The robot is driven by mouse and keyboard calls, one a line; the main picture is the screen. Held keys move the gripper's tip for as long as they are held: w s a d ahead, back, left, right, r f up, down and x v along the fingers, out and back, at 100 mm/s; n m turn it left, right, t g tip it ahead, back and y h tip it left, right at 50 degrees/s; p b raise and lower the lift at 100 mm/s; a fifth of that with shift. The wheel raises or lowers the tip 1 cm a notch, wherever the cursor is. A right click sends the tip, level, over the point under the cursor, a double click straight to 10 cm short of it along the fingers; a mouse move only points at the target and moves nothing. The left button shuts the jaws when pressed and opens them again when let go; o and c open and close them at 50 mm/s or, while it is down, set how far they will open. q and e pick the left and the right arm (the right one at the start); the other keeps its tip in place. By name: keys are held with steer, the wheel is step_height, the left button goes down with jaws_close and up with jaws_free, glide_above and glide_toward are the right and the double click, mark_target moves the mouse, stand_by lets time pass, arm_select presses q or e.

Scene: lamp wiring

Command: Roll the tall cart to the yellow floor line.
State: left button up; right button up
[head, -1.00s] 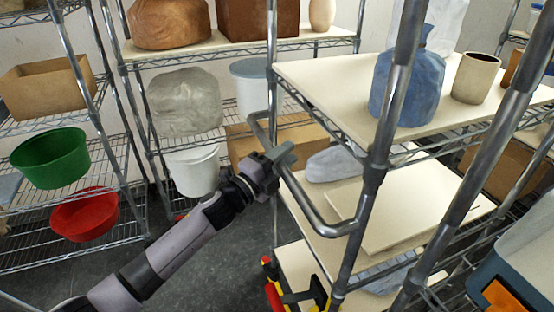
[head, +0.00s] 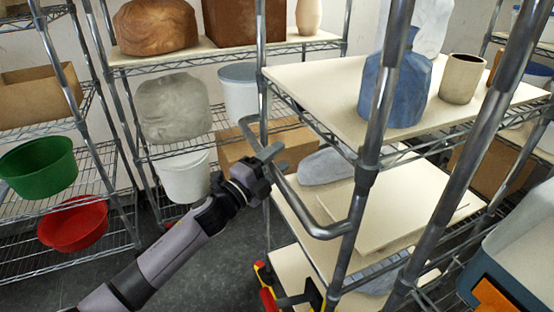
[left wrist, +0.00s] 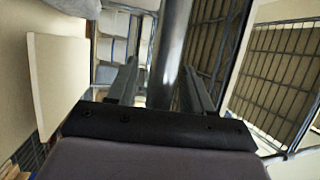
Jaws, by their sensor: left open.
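The tall cart has metal posts and pale shelves (head: 300,88), with a bent metal push handle (head: 318,230) on its near left side. My left gripper (head: 274,156) is at this handle, with its jaws open. In the left wrist view a metal bar (left wrist: 172,50) runs between the two fingers of the left gripper (left wrist: 158,75), with space showing beside it. The cart carries a blue wrapped piece (head: 402,90), a beige cup (head: 461,78) and a grey wrapped piece (head: 325,167). The yellow floor line cannot be made out. My right gripper is not in view.
Wire racks stand behind and left, holding a green bowl (head: 38,168), a red bowl (head: 74,226) and a white bucket (head: 185,178). A bin with an orange panel (head: 490,297) is at lower right. Some grey floor (head: 215,268) is clear left of the cart.

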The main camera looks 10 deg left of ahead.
arm_select(q)
steer(key=v, duration=0.7)
stand_by(0.4)
